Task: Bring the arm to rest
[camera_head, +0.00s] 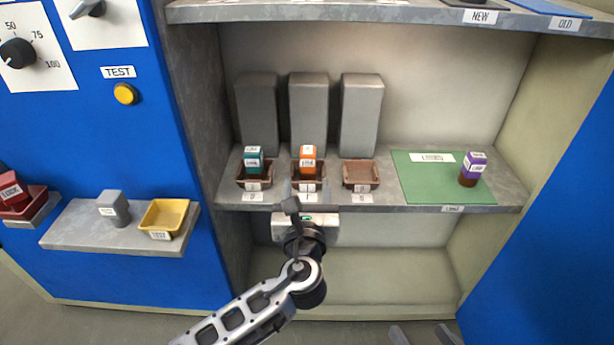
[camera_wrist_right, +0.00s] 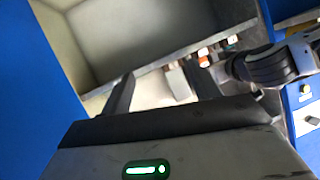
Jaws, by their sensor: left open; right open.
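My left gripper (camera_head: 306,190) is open in front of the middle brown tray (camera_head: 296,172) on the shelf. Its fingers reach up near the tray's front edge; whether they touch it I cannot tell.
A teal block (camera_head: 253,157) stands in the left tray; the right tray (camera_head: 361,174) is empty. The lower compartment looks empty.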

